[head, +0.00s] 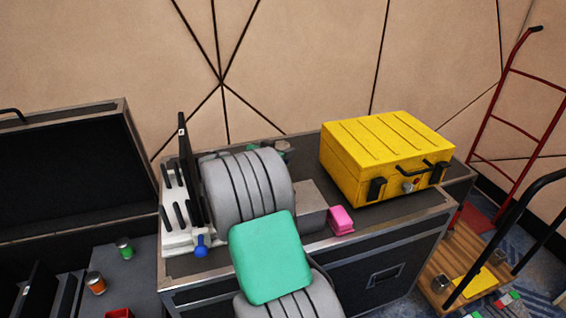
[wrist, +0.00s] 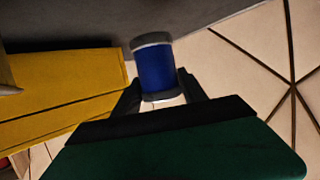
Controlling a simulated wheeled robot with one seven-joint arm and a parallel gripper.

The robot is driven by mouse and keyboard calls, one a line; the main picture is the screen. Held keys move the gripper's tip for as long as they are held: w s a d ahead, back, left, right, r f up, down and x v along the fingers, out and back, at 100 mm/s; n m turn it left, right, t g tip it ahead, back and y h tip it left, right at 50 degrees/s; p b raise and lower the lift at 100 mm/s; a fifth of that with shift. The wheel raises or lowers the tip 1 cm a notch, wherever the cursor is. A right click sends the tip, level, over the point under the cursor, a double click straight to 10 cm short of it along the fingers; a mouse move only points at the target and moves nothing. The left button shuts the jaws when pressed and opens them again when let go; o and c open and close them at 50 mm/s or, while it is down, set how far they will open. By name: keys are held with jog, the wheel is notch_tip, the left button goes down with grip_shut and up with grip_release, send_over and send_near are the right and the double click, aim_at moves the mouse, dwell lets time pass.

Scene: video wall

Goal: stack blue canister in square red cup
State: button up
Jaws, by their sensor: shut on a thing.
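The blue canister (wrist: 155,68), with grey ends, is between the fingers of my gripper (wrist: 160,92) in the wrist view. My gripper is shut on it. A small part of a red, square-looking container (head: 118,313) shows at the bottom left edge of the head view, in or by the open black case. It may be the square red cup; most of it is cut off.
A yellow case (head: 370,150) stands on the dark flight case (head: 390,215), with a pink block (head: 341,221) near its front edge. A small blue object (head: 201,245) lies left of my arm. Green (head: 125,248) and orange (head: 96,283) cans stand lower left. A red hand truck (head: 505,120) is at right.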

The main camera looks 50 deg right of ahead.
jog(key=shift+w+d+f, duration=0.3)
jog(key=shift+d+f, duration=0.45)
jog(key=shift+f, duration=0.15)
jog(key=shift+w+d+f, duration=0.1)
jog(key=shift+d+f, duration=0.1)
jog(key=shift+f, duration=1.6)
jog(key=shift+f+b, duration=0.2)
jog(key=shift+b, duration=0.25)
jog(key=o, duration=1.5)
